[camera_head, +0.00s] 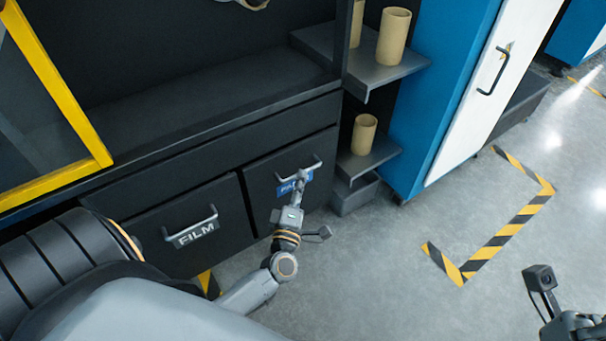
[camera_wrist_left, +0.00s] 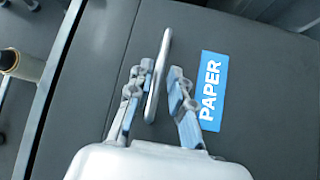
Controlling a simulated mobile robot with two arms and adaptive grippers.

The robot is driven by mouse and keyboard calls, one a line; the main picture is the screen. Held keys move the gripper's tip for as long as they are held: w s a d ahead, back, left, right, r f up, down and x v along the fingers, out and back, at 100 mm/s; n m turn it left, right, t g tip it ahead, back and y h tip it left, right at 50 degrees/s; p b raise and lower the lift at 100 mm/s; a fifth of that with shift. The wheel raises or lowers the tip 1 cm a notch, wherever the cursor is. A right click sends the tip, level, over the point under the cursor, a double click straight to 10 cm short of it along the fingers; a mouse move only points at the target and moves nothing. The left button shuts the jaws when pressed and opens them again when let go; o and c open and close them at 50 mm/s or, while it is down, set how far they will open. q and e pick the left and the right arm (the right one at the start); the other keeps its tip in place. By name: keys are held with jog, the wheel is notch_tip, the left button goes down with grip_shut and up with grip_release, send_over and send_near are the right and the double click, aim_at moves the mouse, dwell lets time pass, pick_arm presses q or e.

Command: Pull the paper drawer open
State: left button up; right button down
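The paper drawer (camera_head: 257,177) is a dark grey front low in the cabinet, flush with its surroundings and shut. It carries a blue PAPER label (camera_wrist_left: 209,90) and a light metal bar handle (camera_wrist_left: 161,75). My left gripper (camera_head: 299,180) is at this handle and hides part of the label in the head view. In the left wrist view its two fingers (camera_wrist_left: 158,97) stand apart, one on each side of the bar. A gap shows between the bar and the right finger. Only a dark part of my right wrist shows at the bottom right of the head view; its fingers cannot be made out.
The film drawer (camera_head: 158,238) with its own handle is shut, left of the paper drawer. Shelves (camera_head: 375,160) with cardboard cores (camera_head: 394,36) stand to the right, beside a blue cabinet (camera_head: 440,85). The floor (camera_head: 375,270) in front is clear, with yellow-black tape markings (camera_head: 505,232).

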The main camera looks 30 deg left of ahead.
pick_arm(q)
jog(key=shift+x, duration=1.75)
grip_shut()
